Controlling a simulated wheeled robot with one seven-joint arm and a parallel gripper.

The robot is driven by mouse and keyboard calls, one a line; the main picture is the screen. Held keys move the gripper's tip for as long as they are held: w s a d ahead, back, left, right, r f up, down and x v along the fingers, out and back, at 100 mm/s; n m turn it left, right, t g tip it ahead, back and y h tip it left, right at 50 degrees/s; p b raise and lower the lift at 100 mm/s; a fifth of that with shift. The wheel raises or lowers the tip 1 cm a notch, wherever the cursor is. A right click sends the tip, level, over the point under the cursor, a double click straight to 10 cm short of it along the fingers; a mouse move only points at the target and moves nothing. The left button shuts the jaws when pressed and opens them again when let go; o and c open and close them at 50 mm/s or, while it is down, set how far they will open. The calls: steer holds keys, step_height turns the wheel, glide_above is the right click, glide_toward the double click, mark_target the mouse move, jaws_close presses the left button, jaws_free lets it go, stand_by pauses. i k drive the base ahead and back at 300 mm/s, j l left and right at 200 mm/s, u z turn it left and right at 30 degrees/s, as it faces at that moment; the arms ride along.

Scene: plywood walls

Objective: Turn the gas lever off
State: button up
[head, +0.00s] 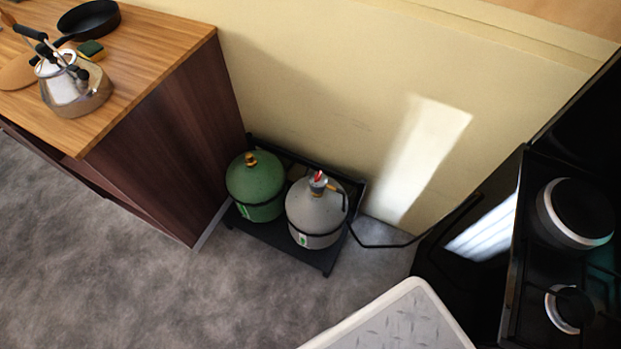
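A grey gas bottle (317,211) stands on a low black rack on the floor by the wall. A small valve with a red part, which looks like the gas lever (319,177), sits on its top. The lever is too small to tell its exact setting. A black hose leaves the valve and a dark line runs along the floor toward the stove. A green gas bottle (255,186) with a brass top stands to its left on the same rack. My gripper is not in view.
A wooden counter (145,60) at upper left holds a kettle (72,84), a black pan (90,19) and a sponge (90,49). A black stove (533,283) stands at right. A pale patterned surface (400,322) is at the bottom. Grey floor (150,270) is clear at left.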

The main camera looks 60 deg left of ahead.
mark_target(317, 177)
steer(key=k+j+u, duration=0.2)
steer(key=u, duration=0.15)
steer(key=k+j+u, duration=0.15)
steer(key=j+u, duration=0.25)
steer(key=u, duration=0.9)
steer(key=i, duration=0.6)
steer(key=j+z, duration=0.25)
steer(key=j, duration=0.15)
steer(key=j+z, duration=0.3)
steer(key=k+j, duration=0.05)
steer(key=j, duration=0.05)
